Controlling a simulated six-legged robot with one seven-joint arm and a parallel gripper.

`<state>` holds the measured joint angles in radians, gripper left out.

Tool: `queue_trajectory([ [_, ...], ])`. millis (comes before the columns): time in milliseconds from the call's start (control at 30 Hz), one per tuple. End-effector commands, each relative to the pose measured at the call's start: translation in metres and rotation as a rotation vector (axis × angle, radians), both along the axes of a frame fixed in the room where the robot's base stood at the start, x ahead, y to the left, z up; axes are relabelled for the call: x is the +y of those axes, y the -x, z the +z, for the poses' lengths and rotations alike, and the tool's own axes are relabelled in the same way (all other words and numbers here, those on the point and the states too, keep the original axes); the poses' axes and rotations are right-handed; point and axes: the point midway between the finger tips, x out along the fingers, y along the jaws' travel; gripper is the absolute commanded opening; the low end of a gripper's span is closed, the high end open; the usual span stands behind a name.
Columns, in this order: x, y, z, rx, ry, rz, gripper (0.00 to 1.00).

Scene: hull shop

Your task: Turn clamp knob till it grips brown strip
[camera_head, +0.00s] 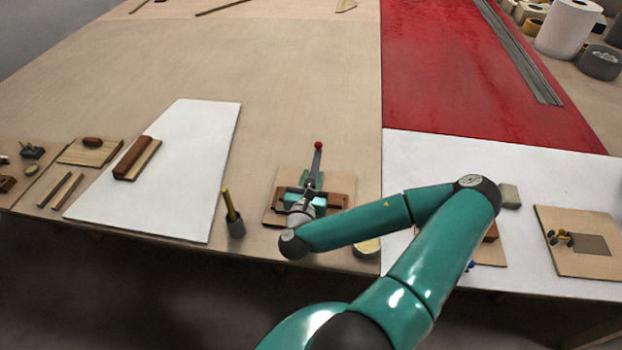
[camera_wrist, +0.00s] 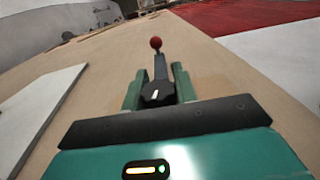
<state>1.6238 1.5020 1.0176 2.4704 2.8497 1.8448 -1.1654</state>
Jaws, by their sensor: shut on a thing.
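The clamp (camera_head: 312,178) stands on a wooden board in the head view, with a grey lever ending in a red ball that points away from me. The brown strip (camera_head: 338,200) lies across it, and its middle is hidden by my gripper. In the wrist view the clamp knob (camera_wrist: 158,94) is black with a white mark and sits between my two green fingers. My gripper (camera_wrist: 157,84) is shut on the knob; it also shows in the head view (camera_head: 306,197). Whether the clamp jaw touches the strip is hidden.
A dark cup with a yellow tool (camera_head: 235,225) stands left of the clamp. A white panel (camera_head: 190,195) with a brown block lies further left. A round tin (camera_head: 367,247) sits partly behind my arm at the front edge. The bench beyond the clamp is clear.

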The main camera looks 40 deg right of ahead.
Motion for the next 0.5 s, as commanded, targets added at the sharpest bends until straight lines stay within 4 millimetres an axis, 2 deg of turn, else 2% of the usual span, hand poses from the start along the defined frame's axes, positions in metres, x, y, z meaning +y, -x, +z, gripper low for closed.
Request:
queue_trajectory([
  [500,-0.0029,0.0034,-0.0005,-0.003,-0.003,-0.198,0.06],
])
